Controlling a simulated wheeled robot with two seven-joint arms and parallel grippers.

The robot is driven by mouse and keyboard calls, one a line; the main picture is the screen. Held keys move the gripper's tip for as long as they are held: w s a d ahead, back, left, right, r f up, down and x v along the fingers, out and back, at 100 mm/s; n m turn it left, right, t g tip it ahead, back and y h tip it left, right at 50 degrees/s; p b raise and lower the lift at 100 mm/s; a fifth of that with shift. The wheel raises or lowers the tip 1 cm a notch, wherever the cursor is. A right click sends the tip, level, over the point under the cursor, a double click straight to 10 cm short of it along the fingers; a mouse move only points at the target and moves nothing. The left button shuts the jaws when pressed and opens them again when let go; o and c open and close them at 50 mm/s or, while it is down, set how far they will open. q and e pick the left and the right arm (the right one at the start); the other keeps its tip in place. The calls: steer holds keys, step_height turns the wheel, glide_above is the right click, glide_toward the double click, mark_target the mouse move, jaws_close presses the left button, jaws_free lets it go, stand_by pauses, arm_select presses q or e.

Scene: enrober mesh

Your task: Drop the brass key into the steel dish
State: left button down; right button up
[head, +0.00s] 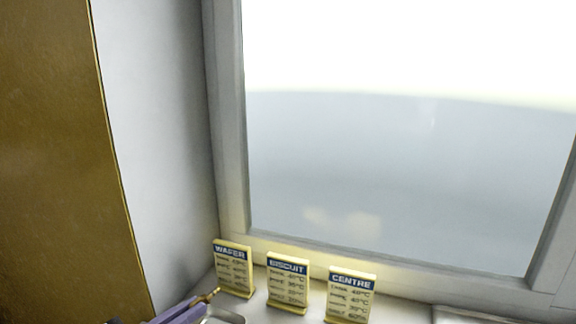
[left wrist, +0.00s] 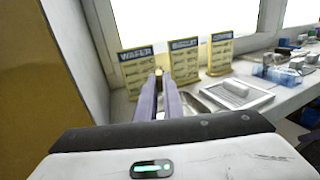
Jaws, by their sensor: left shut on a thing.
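My left gripper (head: 196,305) comes in at the bottom of the head view, its purple fingers shut on the brass key (head: 209,296). The key's brass end sticks out past the fingertips, towards the wafer card. In the left wrist view, the fingers (left wrist: 162,88) reach forward and a bit of the key (left wrist: 158,72) shows at their tips. The steel dish (head: 224,316) is cut off by the bottom edge of the head view, just right of the fingers. In the left wrist view, part of the dish (left wrist: 203,103) shows right of the fingers, which hide the rest. My right gripper is in neither view.
Wafer (head: 233,268), biscuit (head: 287,284) and centre (head: 350,295) cards stand along the sill below the window. A framed white tray (left wrist: 262,96) with a pale block lies to the right. Blue and clear items (left wrist: 275,75) sit farther right. A brown panel (head: 60,160) stands left.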

arm_select(q)
steer(key=shift+f, duration=0.35)
steer(key=c, duration=1.8)
jaws_free()
steer(key=shift+s+a+f, duration=0.15)
steer(key=shift+s+a, duration=0.05)
steer(key=shift+s, duration=0.05)
steer(key=b+v, duration=0.3)
steer(key=v, duration=0.6)
steer(key=shift+s+a, duration=0.2)
steer(key=shift+s, duration=0.1)
